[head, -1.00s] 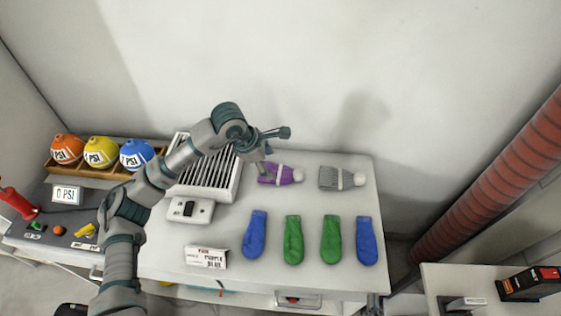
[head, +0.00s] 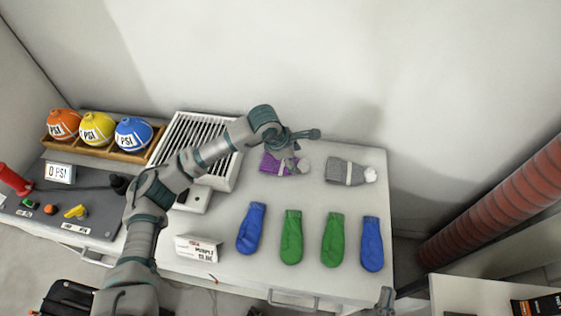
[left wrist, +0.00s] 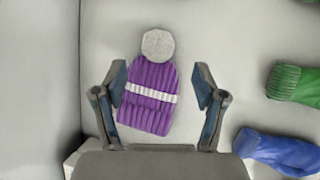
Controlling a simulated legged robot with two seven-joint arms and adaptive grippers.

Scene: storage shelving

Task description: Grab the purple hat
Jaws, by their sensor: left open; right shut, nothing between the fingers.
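The purple hat (left wrist: 150,90), with a white stripe and a pale pompom, lies flat on the white tabletop. In the head view the purple hat (head: 270,163) is partly hidden by my left gripper (head: 293,160), which is over it. In the left wrist view my left gripper (left wrist: 160,82) is open, with one finger on each side of the hat and a gap showing at both sides. The pompom points away from the palm. My right gripper (head: 385,299) is shut and empty at the bottom right of the head view, by the table's front corner.
A grey hat (head: 345,172) lies right of the purple one. Blue and green mittens (head: 291,238) lie in front. A slatted white rack (head: 190,135) stands left, a small labelled box (head: 198,249) near the front edge. A wall is behind.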

